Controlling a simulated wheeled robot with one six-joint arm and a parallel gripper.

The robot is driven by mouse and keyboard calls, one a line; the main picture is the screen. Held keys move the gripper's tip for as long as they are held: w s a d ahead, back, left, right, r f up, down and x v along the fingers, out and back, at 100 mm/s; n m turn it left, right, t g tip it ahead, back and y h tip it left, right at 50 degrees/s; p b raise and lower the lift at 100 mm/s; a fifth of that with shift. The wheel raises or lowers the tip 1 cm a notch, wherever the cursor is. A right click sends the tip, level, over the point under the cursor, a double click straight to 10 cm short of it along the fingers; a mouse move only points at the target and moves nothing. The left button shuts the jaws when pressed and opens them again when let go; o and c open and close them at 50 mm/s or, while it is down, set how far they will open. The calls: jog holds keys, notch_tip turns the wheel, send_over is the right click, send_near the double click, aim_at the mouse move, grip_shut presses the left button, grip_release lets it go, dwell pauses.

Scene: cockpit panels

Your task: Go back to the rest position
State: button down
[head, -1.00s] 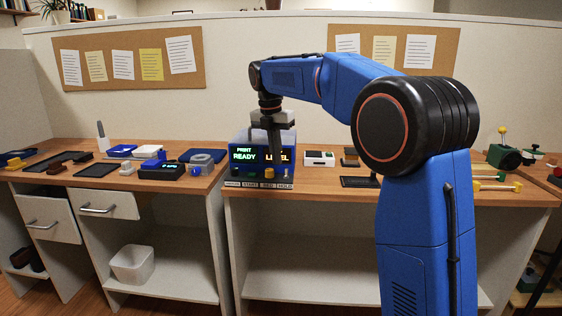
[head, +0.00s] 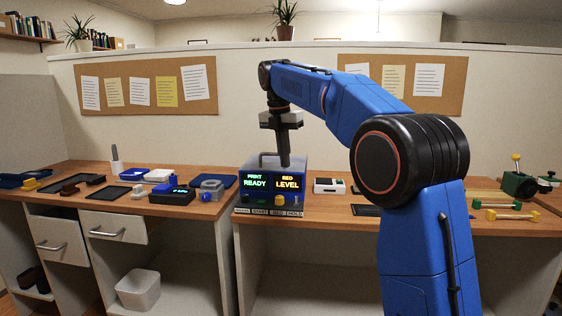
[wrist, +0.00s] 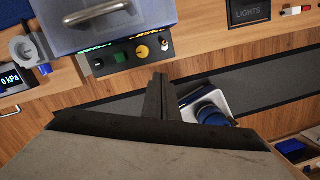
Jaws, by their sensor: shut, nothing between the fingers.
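My gripper (head: 285,164) points down with its fingers together and nothing between them. In the head view its tips are at the top right of the blue printer panel (head: 248,197), close to its carry handle (head: 262,158); contact cannot be told. The panel's screens read PRINT READY (head: 255,180) and what looks like BED LEVEL (head: 288,183).
The wooden bench (head: 320,213) carries a white device (head: 329,186) to the panel's right. Several devices, including a dark one with a display (head: 172,194), stand to its left. Space above the bench is free.

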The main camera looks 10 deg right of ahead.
jog(key=s+d+f+m+t, duration=0.1)
jog(key=s+d+f+m, duration=0.2)
jog(key=s, duration=0.4)
jog(key=s+d+m+y, duration=0.1)
jog(key=s+d+m, duration=0.1)
jog(key=s+m, duration=0.5)
jog(key=s+d+f+m+t, duration=0.1)
jog(key=s+d+f+m, duration=0.15)
jog(key=s, duration=0.55)
jog(key=s+d+f+m+t, duration=0.1)
jog(key=s+d+f+m, duration=0.1)
jog(key=s+f+m, duration=0.5)
jog(key=s+d+f+m+t, duration=0.1)
jog(key=s+d+f+m, duration=0.1)
jog(key=s+f+m, duration=0.6)
jog(key=s+f, duration=0.5)
jog(key=s, duration=0.3)
